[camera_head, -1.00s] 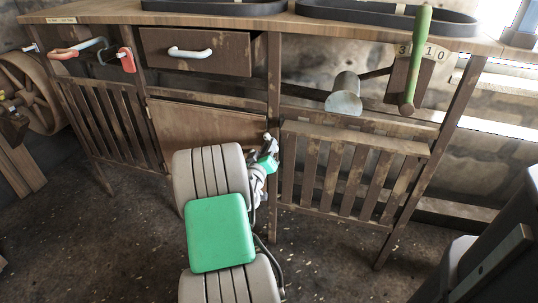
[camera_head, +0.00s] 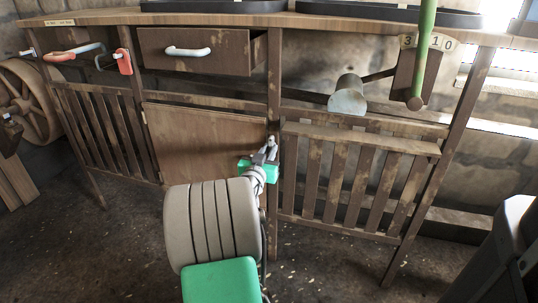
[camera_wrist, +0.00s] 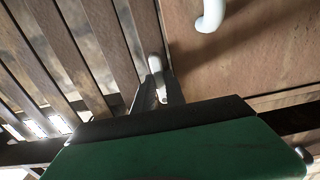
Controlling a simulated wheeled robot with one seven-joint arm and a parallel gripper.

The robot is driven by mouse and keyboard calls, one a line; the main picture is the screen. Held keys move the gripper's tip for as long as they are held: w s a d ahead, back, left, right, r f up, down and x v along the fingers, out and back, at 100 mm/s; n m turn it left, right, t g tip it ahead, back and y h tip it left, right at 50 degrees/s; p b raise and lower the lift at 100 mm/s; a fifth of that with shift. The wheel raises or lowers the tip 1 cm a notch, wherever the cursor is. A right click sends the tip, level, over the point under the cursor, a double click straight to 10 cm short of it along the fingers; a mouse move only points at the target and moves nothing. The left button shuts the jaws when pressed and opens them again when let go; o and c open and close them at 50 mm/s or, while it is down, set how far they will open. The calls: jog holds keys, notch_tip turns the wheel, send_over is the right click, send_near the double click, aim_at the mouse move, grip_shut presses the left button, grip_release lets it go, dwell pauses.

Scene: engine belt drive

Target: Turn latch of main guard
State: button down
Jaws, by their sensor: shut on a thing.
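The main guard seems to be the plain brown wooden panel (camera_head: 200,140) under the drawer. It also fills the right of the wrist view (camera_wrist: 250,60). The latch (camera_wrist: 155,66) is a small pale piece at the panel's edge, beside the slats. My gripper (camera_head: 270,146) is at the panel's upper right edge, by the post. In the wrist view, its two fingers (camera_wrist: 158,88) close around the latch. In the head view the gripper mostly hides the latch. A white curved handle (camera_wrist: 210,14) shows on the panel in the wrist view; my arm hides it in the head view.
A drawer (camera_head: 195,52) with a white handle stands slightly open above the panel. Slatted guards flank it at left (camera_head: 105,130) and right (camera_head: 355,175). A green lever (camera_head: 424,50) and a grey cylinder (camera_head: 347,95) are at upper right. The floor in front is open.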

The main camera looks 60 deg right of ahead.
dwell(0.3)
jog(key=c, duration=1.4)
grip_release()
jog(key=a, duration=0.5)
jog(key=s+a+p, duration=0.1)
jog(key=a, duration=0.1)
jog(key=shift+s+a, duration=0.1)
jog(key=shift+a, duration=0.25)
